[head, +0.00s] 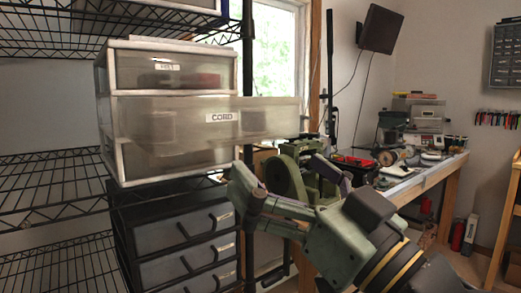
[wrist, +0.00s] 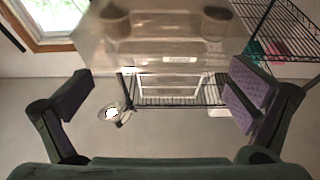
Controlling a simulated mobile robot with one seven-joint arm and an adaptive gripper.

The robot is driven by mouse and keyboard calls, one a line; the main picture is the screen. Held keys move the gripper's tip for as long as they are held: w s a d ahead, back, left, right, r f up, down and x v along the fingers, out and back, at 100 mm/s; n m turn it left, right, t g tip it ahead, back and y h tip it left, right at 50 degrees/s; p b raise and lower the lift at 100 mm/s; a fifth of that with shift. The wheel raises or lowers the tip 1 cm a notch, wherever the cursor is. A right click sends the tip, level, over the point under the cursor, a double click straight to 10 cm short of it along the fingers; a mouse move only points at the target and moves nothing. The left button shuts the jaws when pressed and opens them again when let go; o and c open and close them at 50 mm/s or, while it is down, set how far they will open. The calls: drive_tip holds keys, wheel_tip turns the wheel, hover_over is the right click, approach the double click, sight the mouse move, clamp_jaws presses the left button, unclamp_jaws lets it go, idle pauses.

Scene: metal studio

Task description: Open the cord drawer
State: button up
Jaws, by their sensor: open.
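The cord drawer (head: 270,117) is a translucent bin with a "CORD" label in the head view. It stands well out from its white-framed drawer unit (head: 108,110), its front reaching past the unit's right side. In the wrist view the cord drawer (wrist: 150,48) fills the upper middle, with its label and two brownish round shapes showing. My gripper (head: 288,182) is below and right of the drawer front, with fingers apart. In the wrist view my gripper (wrist: 160,88) is open, with purple pads and nothing held between them. I cannot tell whether a finger touches the drawer.
A closed upper drawer (head: 170,72) sits above. Black-framed drawers (head: 185,235) stand below, and black wire shelving (head: 45,185) is at left. A cluttered workbench (head: 425,180) is at right, behind my arm. A window (head: 275,45) is at the back.

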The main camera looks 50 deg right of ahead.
drive_tip(key=v, duration=0.5)
drive_tip(key=shift+s+a+f, duration=0.1)
drive_tip(key=shift+s, duration=0.1)
idle(0.4)
